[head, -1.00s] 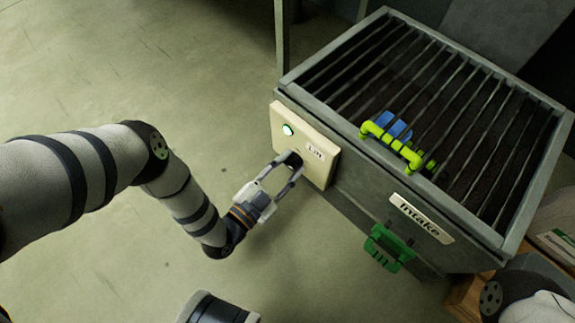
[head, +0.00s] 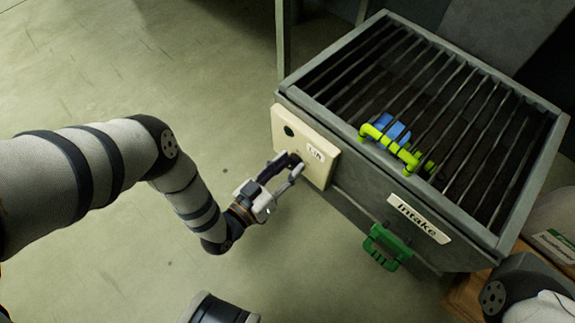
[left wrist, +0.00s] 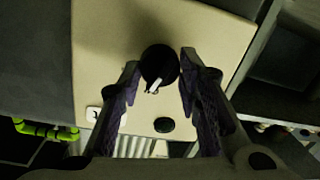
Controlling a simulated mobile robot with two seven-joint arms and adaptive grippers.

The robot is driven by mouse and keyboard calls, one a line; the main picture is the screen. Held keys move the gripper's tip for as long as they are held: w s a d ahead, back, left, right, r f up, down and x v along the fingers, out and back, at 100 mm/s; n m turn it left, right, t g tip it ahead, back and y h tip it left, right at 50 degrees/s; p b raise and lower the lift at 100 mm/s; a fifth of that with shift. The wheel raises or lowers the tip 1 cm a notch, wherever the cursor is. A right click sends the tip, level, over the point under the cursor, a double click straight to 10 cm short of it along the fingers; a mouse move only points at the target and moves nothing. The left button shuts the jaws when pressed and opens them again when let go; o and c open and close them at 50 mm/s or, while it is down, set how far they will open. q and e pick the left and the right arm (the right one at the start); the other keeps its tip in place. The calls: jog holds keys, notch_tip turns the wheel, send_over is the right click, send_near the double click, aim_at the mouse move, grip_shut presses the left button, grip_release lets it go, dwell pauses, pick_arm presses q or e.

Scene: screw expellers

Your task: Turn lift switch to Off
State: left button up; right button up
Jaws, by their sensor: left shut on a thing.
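The lift switch is a dark round knob (left wrist: 158,62) with a white mark, on a cream panel (head: 318,174) labelled "Lift" (head: 315,153). The panel is on the side of the grey intake box. My left gripper (head: 289,166) reaches the panel from the left, its two fingers on either side of the knob and shut on it; they also flank it in the left wrist view (left wrist: 160,72). The white mark points down and slightly left there. The round lamp (head: 289,131) on the panel is dark. My right gripper is not in view.
The intake box (head: 375,208) has a barred top, with a yellow-green handled thing (head: 392,146) and a blue thing (head: 385,124) at the bars. A green handle (head: 386,246) is on its front below the "Intake" sign (head: 419,219). The floor at left is clear.

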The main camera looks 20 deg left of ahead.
pick_arm(q)
jog(key=shift+n+h, duration=0.3)
jog(key=shift+n, duration=1.3)
jog(key=o, duration=1.2)
jog(key=shift+c, duration=0.2)
jog(key=v, duration=1.2)
jog(key=shift+r, duration=0.25)
